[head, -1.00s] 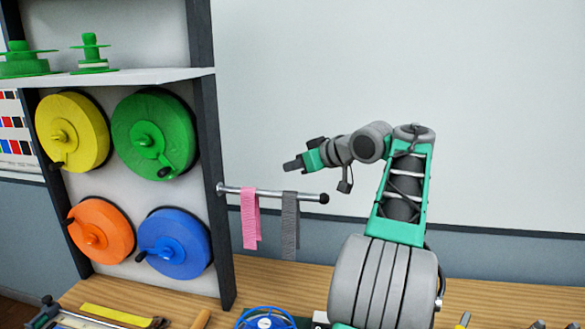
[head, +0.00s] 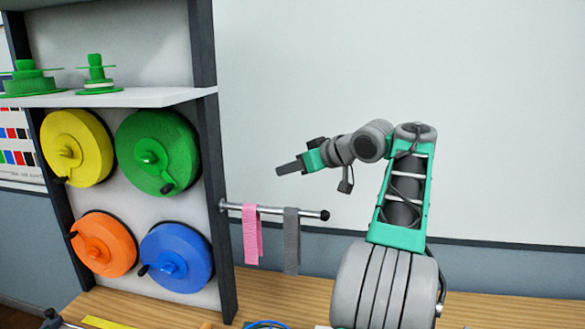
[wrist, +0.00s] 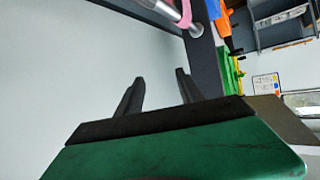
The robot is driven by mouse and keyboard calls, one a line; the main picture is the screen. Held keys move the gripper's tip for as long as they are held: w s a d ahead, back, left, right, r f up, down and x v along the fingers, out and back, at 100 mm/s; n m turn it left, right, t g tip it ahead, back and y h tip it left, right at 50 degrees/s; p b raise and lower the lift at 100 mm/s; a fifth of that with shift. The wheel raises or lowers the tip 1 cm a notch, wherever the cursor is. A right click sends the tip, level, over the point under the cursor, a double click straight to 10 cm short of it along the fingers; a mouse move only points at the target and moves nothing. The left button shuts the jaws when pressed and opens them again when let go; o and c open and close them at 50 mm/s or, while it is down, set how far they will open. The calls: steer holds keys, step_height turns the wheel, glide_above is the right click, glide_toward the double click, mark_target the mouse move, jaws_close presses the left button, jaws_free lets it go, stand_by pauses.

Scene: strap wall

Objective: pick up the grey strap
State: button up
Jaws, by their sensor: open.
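The grey strap (head: 291,240) hangs over a metal rod (head: 272,211), near the rod's black-tipped free end, in the head view. A pink strap (head: 251,236) hangs on the same rod to its left, apart from it. My gripper (head: 280,171) is open and empty, above the rod and the grey strap, pointing left. In the wrist view my two dark fingers (wrist: 155,95) stand apart with nothing between them. The rod and a bit of the pink strap (wrist: 184,12) show at the top there. The grey strap does not show in the wrist view.
The rod sticks out from the dark post (head: 222,230) of a rack with yellow, green, orange and blue reels. A white shelf (head: 120,97) holds green spools. A wooden bench (head: 290,295) lies below.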

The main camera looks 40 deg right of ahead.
steer(key=o, duration=0.6)
